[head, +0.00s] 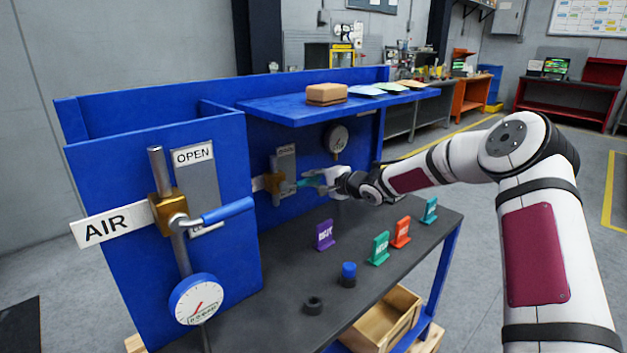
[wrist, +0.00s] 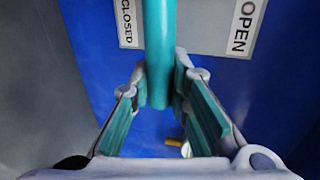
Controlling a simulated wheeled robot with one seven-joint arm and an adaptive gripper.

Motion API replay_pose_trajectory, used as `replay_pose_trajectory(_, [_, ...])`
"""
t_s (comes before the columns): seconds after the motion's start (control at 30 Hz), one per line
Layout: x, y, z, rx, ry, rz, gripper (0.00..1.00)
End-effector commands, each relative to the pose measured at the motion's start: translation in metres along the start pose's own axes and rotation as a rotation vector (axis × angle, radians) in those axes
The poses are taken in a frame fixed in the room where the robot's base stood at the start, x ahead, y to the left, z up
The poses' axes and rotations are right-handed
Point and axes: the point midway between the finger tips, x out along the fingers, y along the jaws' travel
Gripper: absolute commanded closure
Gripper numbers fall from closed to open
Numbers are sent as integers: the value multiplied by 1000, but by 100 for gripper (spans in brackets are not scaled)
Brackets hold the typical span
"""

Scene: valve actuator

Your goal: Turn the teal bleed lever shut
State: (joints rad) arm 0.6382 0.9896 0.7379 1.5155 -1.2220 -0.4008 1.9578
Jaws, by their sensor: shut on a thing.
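The teal bleed lever (head: 305,182) sticks out from a brass valve body (head: 282,178) on the blue back panel, under the shelf. My gripper (head: 322,180) is at the lever's outer end. In the wrist view the teal lever (wrist: 160,45) runs down between the fingers of my gripper (wrist: 160,82), which are shut on its end. A CLOSED label (wrist: 127,22) is just left of the lever there, and an OPEN label (wrist: 240,28) is further right. The lever's pivot is out of the wrist view.
A blue-handled AIR valve (head: 228,210) with a gauge (head: 197,299) stands on the nearer panel at left. The shelf (head: 290,112) overhangs my gripper. Purple (head: 324,235), green (head: 379,248) and orange (head: 402,232) tags stand on the dark bench below.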

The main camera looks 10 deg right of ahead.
Motion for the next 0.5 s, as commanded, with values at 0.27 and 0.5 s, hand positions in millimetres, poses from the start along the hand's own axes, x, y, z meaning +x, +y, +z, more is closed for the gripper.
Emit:
replay_pose_trajectory(0.27, [0, 3, -1, 7, 2, 5, 68])
replay_pose_trajectory(0.5, [0, 2, 0, 4, 1, 3, 62])
